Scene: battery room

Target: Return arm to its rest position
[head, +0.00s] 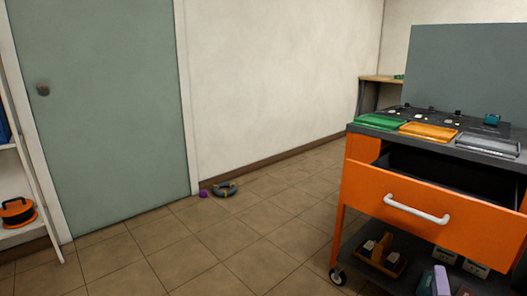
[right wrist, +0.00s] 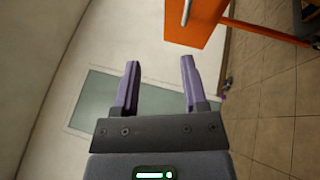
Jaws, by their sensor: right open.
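My right gripper (right wrist: 160,63) shows in the right wrist view with its two purple fingers spread apart and nothing between them. In the head view, lilac shapes at the bottom right, low in front of the orange cart (head: 420,190), look like its fingertips; the rest of that arm is out of frame. The cart also shows at the top of the right wrist view (right wrist: 195,25), apart from the fingers. My left gripper is in neither view.
The cart's drawer, with a white handle (head: 416,208), stands open. Green (head: 380,122), orange (head: 428,131) and grey (head: 488,144) trays lie on the cart top. A coiled ring (head: 224,189) lies on the floor by the wall. The floor left of the cart is mostly clear.

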